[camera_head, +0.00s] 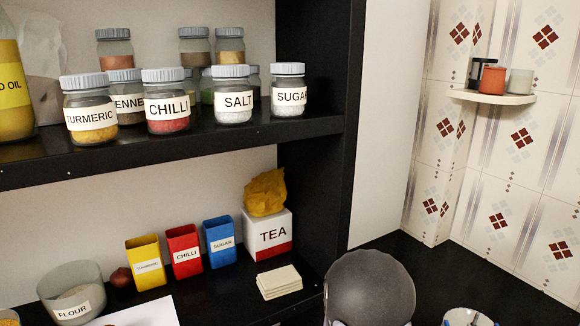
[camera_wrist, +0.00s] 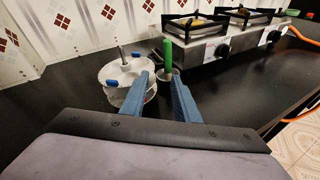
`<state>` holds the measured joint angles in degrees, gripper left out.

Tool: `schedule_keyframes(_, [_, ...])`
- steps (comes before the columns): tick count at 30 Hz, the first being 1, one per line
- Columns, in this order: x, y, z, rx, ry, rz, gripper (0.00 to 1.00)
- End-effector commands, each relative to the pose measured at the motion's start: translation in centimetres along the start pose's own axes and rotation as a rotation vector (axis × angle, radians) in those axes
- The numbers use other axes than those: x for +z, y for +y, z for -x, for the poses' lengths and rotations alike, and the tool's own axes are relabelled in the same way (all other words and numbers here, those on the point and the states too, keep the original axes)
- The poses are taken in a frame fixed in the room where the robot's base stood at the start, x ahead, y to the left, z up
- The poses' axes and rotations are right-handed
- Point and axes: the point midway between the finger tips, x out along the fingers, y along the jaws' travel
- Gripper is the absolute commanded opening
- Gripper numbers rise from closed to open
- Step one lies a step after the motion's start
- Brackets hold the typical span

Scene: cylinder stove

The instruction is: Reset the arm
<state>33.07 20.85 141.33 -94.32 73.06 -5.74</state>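My gripper (camera_wrist: 162,82) shows in the wrist view with its two blue fingers apart and nothing visibly held between them. It hangs over the black counter (camera_wrist: 75,120). A white round container with blue knobs (camera_wrist: 118,72) stands just beyond and left of the fingertips. A small cup holding a green-handled tool (camera_wrist: 167,55) shows beyond the gap between the fingers. I cannot tell whether the fingers touch either one. The fingers are not visible in the head view.
A stove (camera_wrist: 220,42) stands at the back right in the wrist view, with an orange hose beside it. In the head view, labelled jars (camera_head: 167,105) fill the upper shelf (camera_head: 200,145). Coloured boxes (camera_head: 184,250) and a TEA box (camera_head: 268,236) stand below.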

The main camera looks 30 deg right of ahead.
Motion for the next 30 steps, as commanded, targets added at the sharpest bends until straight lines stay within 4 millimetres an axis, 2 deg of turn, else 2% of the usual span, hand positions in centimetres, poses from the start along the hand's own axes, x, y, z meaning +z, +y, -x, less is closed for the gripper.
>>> schedule_keyframes(1, [0.2,-0.7,1.7,-0.042,0.053,-0.054,0.28])
schedule_keyframes(2, [-0.1,-1.3,2.5,-0.073,0.084,-0.086,0.28])
schedule_keyframes(5, [-1.4,-3.1,5.7,-0.172,0.200,-0.191,0.28])
schedule_keyframes(10, [-4.1,-5.7,12.4,-0.342,0.418,-0.370,0.28])
schedule_keyframes(15, [-6.6,-7.2,20.5,-0.514,0.653,-0.539,0.28])
schedule_keyframes(21, [-8.1,-7.8,29.5,-0.702,0.889,-0.692,0.28])
schedule_keyframes(25, [-8.3,-7.9,33.4,-0.790,0.985,-0.751,0.28])
schedule_keyframes(30, [-8.4,-8.0,35.8,-0.851,1.042,-0.787,0.28])
